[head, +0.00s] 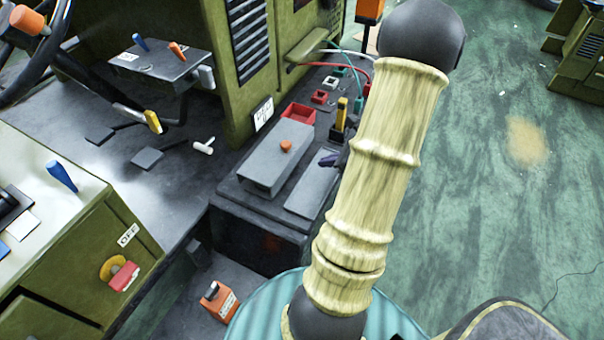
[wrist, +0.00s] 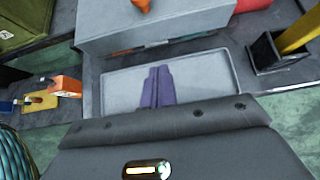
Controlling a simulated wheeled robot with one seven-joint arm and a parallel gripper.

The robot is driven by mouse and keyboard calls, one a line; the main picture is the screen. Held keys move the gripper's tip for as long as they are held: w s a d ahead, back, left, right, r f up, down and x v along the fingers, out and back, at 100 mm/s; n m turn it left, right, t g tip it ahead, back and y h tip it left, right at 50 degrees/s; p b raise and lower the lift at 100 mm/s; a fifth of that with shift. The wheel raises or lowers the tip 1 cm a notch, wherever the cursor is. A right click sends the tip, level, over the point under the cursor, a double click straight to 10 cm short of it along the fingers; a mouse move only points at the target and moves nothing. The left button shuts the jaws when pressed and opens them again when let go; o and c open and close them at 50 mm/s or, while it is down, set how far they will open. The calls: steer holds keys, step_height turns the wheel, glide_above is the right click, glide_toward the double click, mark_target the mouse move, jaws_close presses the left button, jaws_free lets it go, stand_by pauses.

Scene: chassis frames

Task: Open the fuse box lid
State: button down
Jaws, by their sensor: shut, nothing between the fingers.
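The fuse box (head: 270,165) is a grey box with an orange knob (head: 286,146) on its lid (head: 292,133), in the middle of the head view. In the wrist view the lid (wrist: 180,18) is at the top, lying over the box, with the knob (wrist: 142,5) at the upper edge. Coloured parts show along its lower edge. My gripper (wrist: 158,70), with purple fingers, is shut and empty, over a flat grey panel beside the box. In the head view my gripper (head: 328,160) is right of the box, partly hidden by my arm.
A red open bin (head: 300,113) stands behind the box. A yellow-handled tool in a dark holder (wrist: 285,48) stands to the right in the wrist view. Orange and yellow blocks (wrist: 62,88) lie at its left. Green floor (head: 500,200) is open at the right.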

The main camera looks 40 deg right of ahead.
mark_target(303, 173)
steer(key=shift+r, duration=0.15)
steer(key=shift+s, duration=0.1)
steer(key=shift+f, duration=0.2)
steer(key=x, duration=0.9)
steer(key=shift+w+a+f, duration=0.1)
steer(key=shift+w+a, duration=0.05)
steer(key=shift+w, duration=0.3)
